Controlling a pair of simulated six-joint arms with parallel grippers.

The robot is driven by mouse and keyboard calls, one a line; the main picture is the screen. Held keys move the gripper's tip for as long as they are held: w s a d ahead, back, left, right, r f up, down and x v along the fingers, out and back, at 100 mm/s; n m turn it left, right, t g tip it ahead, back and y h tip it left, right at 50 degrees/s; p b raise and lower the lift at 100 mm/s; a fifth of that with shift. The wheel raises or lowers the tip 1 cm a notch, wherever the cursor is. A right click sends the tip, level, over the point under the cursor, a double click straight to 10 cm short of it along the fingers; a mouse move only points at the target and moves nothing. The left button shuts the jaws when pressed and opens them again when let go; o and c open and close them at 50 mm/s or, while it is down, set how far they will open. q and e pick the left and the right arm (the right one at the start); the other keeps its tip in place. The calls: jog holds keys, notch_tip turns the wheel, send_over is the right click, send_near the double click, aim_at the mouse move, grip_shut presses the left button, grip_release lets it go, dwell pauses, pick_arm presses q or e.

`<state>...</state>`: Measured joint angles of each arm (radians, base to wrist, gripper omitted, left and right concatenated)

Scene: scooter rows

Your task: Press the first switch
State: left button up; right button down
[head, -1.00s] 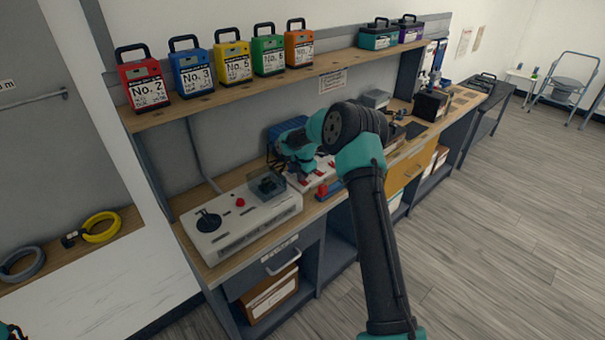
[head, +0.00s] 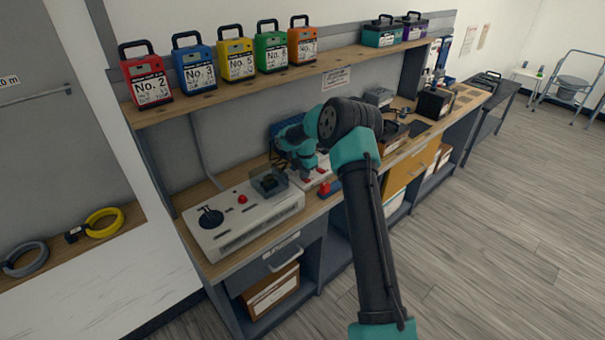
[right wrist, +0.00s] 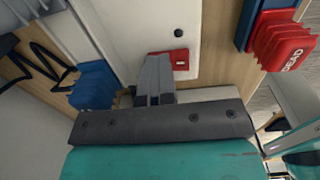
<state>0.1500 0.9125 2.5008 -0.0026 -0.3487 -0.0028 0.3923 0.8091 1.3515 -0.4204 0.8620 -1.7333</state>
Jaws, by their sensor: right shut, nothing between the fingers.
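A white panel (head: 322,181) with red switches lies on the bench, partly hidden by my right arm in the head view. In the right wrist view the panel (right wrist: 187,20) shows a red switch (right wrist: 181,61) with a pale part on it. My right gripper (head: 307,176) is shut and empty, pointing down at the panel. In the right wrist view its closed fingertips (right wrist: 158,58) overlap the left part of this red switch. I cannot tell whether they touch it. My left gripper is out of view.
A grey console (head: 245,219) with a red button and black knob stands left of the panel. A blue bin holding red pieces (right wrist: 285,40) is beside the panel. A blue bin (right wrist: 94,86) sits behind. A shelf (head: 290,72) with numbered packs runs above.

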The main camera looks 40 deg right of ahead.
aim_at(308, 180)
jog(key=shift+s+a+f, duration=0.1)
jog(key=shift+s+f, duration=0.15)
jog(key=shift+s, duration=0.2)
jog(key=shift+s+a+f, duration=0.1)
jog(key=shift+s+f, duration=0.1)
jog(key=shift+s, duration=0.2)
notch_tip(308, 180, up, 15)
dwell(0.4)
jog(key=shift+d, duration=0.15)
jog(key=shift+s+d+t, duration=0.1)
jog(key=shift+t, duration=0.4)
jog(key=f, duration=0.4)
jog(key=w+f, duration=0.1)
jog(key=f, duration=0.9)
jog(key=shift+w, duration=0.4)
